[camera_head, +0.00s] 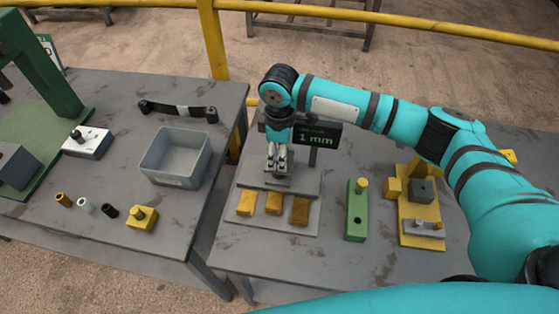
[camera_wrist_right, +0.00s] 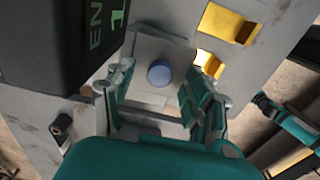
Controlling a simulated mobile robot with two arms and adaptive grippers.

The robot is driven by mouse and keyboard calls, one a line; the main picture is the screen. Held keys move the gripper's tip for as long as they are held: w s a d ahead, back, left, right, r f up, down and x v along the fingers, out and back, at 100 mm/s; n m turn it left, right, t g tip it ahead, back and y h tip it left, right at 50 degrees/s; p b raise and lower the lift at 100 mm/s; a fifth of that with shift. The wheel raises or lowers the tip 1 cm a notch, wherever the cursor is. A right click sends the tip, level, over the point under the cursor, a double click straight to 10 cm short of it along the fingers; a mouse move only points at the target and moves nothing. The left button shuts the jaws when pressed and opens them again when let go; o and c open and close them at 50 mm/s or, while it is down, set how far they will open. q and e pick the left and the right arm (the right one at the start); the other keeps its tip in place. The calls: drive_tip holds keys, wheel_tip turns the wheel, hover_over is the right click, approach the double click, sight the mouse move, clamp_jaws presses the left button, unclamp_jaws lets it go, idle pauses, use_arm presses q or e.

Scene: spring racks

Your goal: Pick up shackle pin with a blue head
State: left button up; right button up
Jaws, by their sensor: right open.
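The shackle pin's blue round head (camera_wrist_right: 159,74) shows in the right wrist view, seen from above on a grey block or plate. It lies between the two fingers of my right gripper (camera_wrist_right: 160,88), which are apart, with a gap on each side. In the head view my right gripper (camera_head: 277,168) points down over the back of the grey plate (camera_head: 302,226) on the right table. The pin cannot be made out there, behind or under the gripper. My left gripper is out of view.
A black display reading "1 mm" (camera_head: 305,134) stands close behind my right gripper. Yellow-orange blocks (camera_head: 273,204) sit in front of it. A green block (camera_head: 356,211) and a yellow fixture (camera_head: 420,228) stand to the right. The left table holds a grey bin (camera_head: 176,156).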

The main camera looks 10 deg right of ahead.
clamp_jaws()
drive_tip(key=shift+r, duration=0.1)
idle(0.3)
wheel_tip(320, 180, up, 10)
drive_tip(key=b, duration=0.2)
idle(0.3)
